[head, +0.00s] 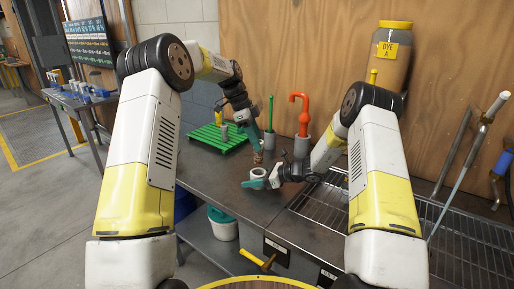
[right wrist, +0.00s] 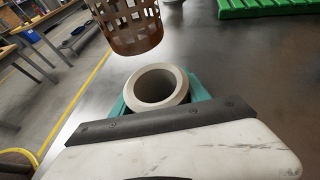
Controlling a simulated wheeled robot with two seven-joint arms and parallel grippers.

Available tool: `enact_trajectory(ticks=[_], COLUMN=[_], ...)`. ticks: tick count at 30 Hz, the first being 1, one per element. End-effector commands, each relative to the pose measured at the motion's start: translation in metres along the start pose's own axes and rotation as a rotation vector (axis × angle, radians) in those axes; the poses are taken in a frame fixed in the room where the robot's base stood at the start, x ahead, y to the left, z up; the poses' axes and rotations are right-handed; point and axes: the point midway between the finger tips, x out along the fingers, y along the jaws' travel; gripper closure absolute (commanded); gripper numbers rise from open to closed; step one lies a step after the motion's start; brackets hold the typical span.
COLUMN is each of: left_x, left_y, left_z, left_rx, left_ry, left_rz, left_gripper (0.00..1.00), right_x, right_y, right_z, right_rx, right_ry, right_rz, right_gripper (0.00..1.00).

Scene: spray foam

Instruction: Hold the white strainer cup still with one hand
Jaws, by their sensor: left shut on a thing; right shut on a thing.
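The white strainer cup (head: 257,173) stands upright near the front of the grey worktop. My right gripper (head: 262,182) is shut on it, teal fingers around its sides. In the right wrist view the cup (right wrist: 155,86) shows its round open top, which looks empty, between the teal fingers. My left gripper (head: 256,146) is above and points down, shut on a brown perforated basket (head: 257,157). In the right wrist view the basket (right wrist: 128,25) hangs above and slightly left of the cup, apart from it. Its upper part is out of that view.
A green-handled tool (head: 270,115) and an orange pump-like thing (head: 302,115) stand in grey holders. A wire grate (head: 320,208) lies at right. The worktop left of the cup is clear.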

Motion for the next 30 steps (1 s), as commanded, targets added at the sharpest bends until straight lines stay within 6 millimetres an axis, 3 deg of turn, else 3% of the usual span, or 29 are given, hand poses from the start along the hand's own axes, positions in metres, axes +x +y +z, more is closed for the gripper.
enact_trajectory(ticks=[5, 6, 9, 20, 30], left_x=[0.0, 0.0, 0.0, 0.001, 0.001], left_y=[0.0, 0.0, 0.0, 0.0, 0.0], left_z=[0.0, 0.0, 0.0, 0.0, 0.0], left_rx=[0.0, 0.0, 0.0, 0.0, 0.0], left_ry=[0.0, 0.0, 0.0, 0.0, 0.0], left_rz=[0.0, 0.0, 0.0, 0.0, 0.0], left_gripper=[1.0, 1.0, 1.0, 1.0, 1.0], right_x=[0.0, 0.0, 0.0, -0.005, -0.058], right_y=[0.0, 0.0, 0.0, -0.001, -0.002], right_z=[0.0, 0.0, 0.0, 0.0, 0.0], right_rx=[0.0, 0.0, 0.0, 0.0, 0.0], right_ry=[0.0, 0.0, 0.0, 0.0, 0.001], right_rz=[0.0, 0.0, 0.0, -0.001, -0.004], right_gripper=[0.88, 0.39, 0.21, 0.21, 0.21])
